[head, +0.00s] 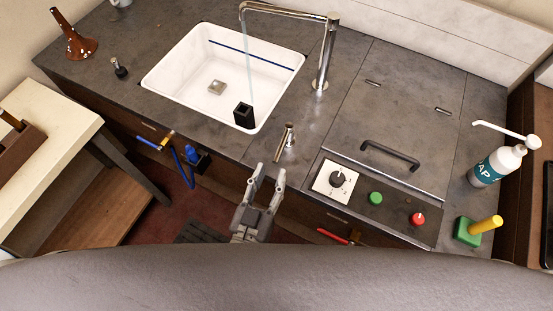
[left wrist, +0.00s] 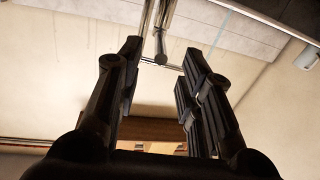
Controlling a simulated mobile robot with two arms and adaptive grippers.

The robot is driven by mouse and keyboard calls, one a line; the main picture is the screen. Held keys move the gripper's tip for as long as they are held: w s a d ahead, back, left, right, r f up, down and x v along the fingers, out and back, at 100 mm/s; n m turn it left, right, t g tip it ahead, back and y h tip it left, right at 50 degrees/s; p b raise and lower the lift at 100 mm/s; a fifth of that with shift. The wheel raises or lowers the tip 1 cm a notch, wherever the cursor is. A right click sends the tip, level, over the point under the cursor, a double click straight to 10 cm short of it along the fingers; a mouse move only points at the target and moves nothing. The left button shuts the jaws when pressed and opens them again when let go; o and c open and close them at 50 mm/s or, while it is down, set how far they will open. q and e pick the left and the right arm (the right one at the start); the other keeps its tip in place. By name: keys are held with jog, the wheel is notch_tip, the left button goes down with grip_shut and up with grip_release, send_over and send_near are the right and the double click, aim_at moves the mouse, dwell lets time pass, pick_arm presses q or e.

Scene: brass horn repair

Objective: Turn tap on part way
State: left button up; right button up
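The chrome tap (head: 325,62) stands behind the sink's right side, its spout reaching left over the basin. A thin pale stream runs from the spout towards a black cup-like block (head: 244,115) in the white sink (head: 160,78). A short chrome lever (head: 286,139) stands on the counter in front of the tap. My left gripper (head: 268,178) is open and empty, just in front of and below the lever, apart from it. In the left wrist view its fingers (left wrist: 158,85) are spread, with chrome parts beyond them; I cannot tell which parts. My right gripper is not in view.
Right of the lever is a panel with a black knob (head: 338,179), a green button (head: 376,198) and a red knob (head: 417,219). A dark handle (head: 390,156) rises behind them. A soap bottle (head: 497,165) stands at the right. The counter around the lever is clear.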

pick_arm(q)
jog(key=v, duration=0.5)
jog(key=shift+s+r, duration=0.1)
dwell(0.4)
jog(key=s+a+f+m+g+b, duration=0.1)
jog(key=s+a+f+g, duration=0.15)
jog(key=f, duration=0.85)
jog(key=s+a+f+g+y+b, duration=0.1)
jog(key=s+f+g, duration=0.15)
jog(key=f, duration=0.85)
jog(key=s+a+f+m+g+b, duration=0.1)
jog(key=a+f+g, duration=0.15)
jog(key=f, duration=0.95)
jog(key=s+a+f+n+g+y+b, duration=0.2)
jog(key=s+a+f+g+y, duration=0.2)
jog(key=s+a+f+g, duration=0.4)
jog(key=s+a+f, duration=0.5)
jog(key=s+f, duration=0.2)
jog(key=f, duration=0.2)
jog(key=shift+a+f+g, duration=0.2)
jog(key=shift+a+g, duration=0.15)
jog(key=shift+a, duration=0.05)
jog(key=shift+s, duration=0.1)
